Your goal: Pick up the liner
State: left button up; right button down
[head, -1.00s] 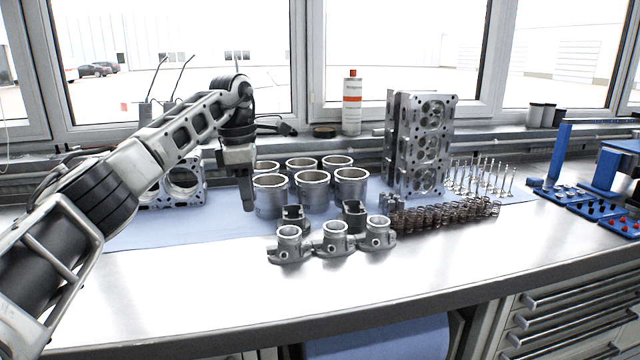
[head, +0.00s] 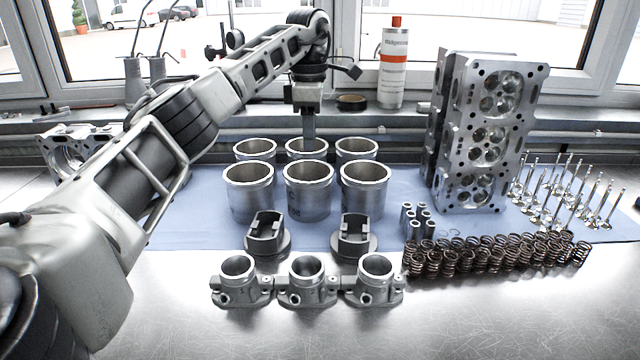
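Several grey metal cylinder liners stand upright in two rows on the blue mat. The front row has a left liner (head: 249,196), a middle liner (head: 308,198) and a right liner (head: 366,194). Behind them are a back left liner (head: 255,148), a back middle liner (head: 303,156) and a back right liner (head: 356,147), partly hidden by the front row. My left gripper (head: 309,146) points down at the back middle liner, its fingertips at or just inside the rim. The fingers overlap in this view, so their gap and any contact cannot be seen. My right gripper is out of view.
Two pistons (head: 267,235) and several flanged housings (head: 307,282) stand in front of the liners. A tall cylinder head (head: 485,135), springs (head: 490,255) and valves (head: 570,195) are at right. A bottle (head: 392,70) stands behind. The steel bench front is clear.

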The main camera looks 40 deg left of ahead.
pick_arm(q)
send_near(309, 191)
notch_tip(309, 191, down, 5)
jog(key=shift+s+a+f+p, duration=0.15)
jog(key=shift+f+p, duration=0.25)
jog(key=shift+f, duration=0.95)
jog(key=shift+w+a+f+p, duration=0.1)
jog(key=shift+f+p, duration=0.25)
jog(key=shift+f, duration=1)
grip_shut()
